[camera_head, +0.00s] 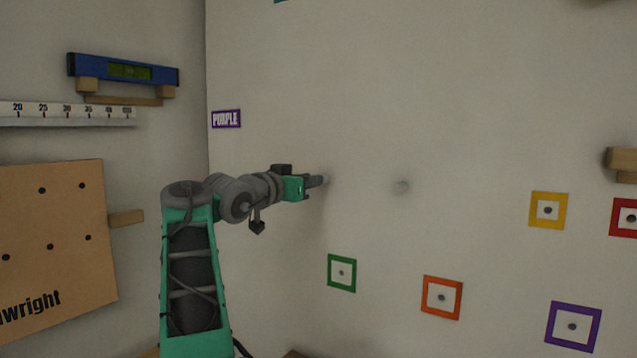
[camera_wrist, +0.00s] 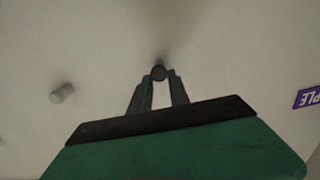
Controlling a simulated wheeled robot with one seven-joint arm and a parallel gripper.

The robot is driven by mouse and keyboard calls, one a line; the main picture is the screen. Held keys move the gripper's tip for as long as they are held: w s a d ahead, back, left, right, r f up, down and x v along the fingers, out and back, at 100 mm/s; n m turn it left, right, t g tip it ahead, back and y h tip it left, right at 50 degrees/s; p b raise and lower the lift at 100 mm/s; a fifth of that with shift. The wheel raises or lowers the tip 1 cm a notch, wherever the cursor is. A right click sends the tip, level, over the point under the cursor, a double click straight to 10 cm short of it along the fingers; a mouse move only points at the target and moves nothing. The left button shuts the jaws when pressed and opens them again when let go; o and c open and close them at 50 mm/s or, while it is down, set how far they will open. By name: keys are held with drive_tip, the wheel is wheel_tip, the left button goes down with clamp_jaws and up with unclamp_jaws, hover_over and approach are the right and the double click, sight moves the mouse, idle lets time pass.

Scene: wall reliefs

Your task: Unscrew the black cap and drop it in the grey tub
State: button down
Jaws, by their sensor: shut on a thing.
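My gripper (camera_head: 317,181) reaches to the pale wall at the middle of the head view. In the wrist view its two dark fingers (camera_wrist: 158,80) come together on a small dark round thing against the wall, which I take for the black cap (camera_wrist: 159,71). The fingers hide part of it, and its threads do not show. In the head view the cap is hardly to be told from the fingertips. I do not see a grey tub in either view.
A grey stub (camera_head: 401,187) sticks out of the wall to the right, also in the wrist view (camera_wrist: 62,93). Coloured square frames, such as the green one (camera_head: 342,273), sit lower. A purple sign (camera_head: 226,119), a blue level (camera_head: 123,70) and a pegboard (camera_head: 55,240) are at left.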

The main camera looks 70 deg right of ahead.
drive_tip(key=n+p, duration=0.8)
drive_tip(key=n, duration=0.1)
drive_tip(key=w+n+p, duration=0.1)
drive_tip(key=n+p, duration=0.3)
drive_tip(key=p, duration=0.1)
drive_tip(key=shift+r+n, duration=0.3)
drive_tip(key=shift+n, duration=0.1)
drive_tip(key=c, duration=1.9)
unclamp_jaws()
drive_tip(key=shift+f+b, duration=0.6)
drive_tip(key=shift+b, duration=0.15)
clamp_jaws()
